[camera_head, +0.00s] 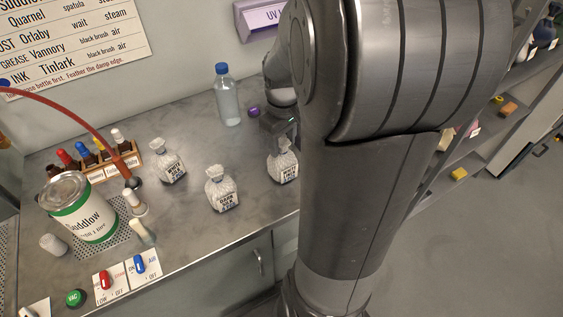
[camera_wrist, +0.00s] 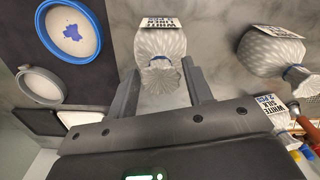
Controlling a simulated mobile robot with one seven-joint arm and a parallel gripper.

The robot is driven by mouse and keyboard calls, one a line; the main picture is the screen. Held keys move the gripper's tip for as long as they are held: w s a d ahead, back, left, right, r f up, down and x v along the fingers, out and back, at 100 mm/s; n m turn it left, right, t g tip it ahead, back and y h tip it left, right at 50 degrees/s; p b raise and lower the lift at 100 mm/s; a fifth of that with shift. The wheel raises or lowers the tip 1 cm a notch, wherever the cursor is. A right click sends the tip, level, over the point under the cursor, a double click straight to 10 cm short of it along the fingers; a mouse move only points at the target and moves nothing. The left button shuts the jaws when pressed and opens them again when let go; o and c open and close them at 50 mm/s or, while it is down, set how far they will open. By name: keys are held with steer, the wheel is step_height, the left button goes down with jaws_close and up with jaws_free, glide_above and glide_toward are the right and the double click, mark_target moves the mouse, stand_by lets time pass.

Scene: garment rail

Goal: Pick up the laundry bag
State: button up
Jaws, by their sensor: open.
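Three small white laundry bags with printed labels and tied necks stand on the grey worktop in the head view: a left one (camera_head: 168,165), a middle one (camera_head: 220,190) and a right one (camera_head: 283,165). My gripper (camera_head: 281,135) is over the right bag, partly hidden by my arm. In the wrist view, the open fingers (camera_wrist: 159,68) are on either side of a white bag's gathered neck (camera_wrist: 160,76). Whether they touch it is unclear. A second bag (camera_wrist: 268,52) and a third bag's label (camera_wrist: 269,114) show at the right.
A clear bottle (camera_head: 227,98) with a blue cap and a purple ball (camera_head: 254,111) stand behind. A Suddlow can (camera_head: 82,208) and a rack of small bottles (camera_head: 102,165) are at the left. Worktop is bare between the left bag and bottle.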

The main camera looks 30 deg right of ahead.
steer(key=shift+f, duration=0.8)
steer(key=shift+c, duration=0.4)
jaws_close()
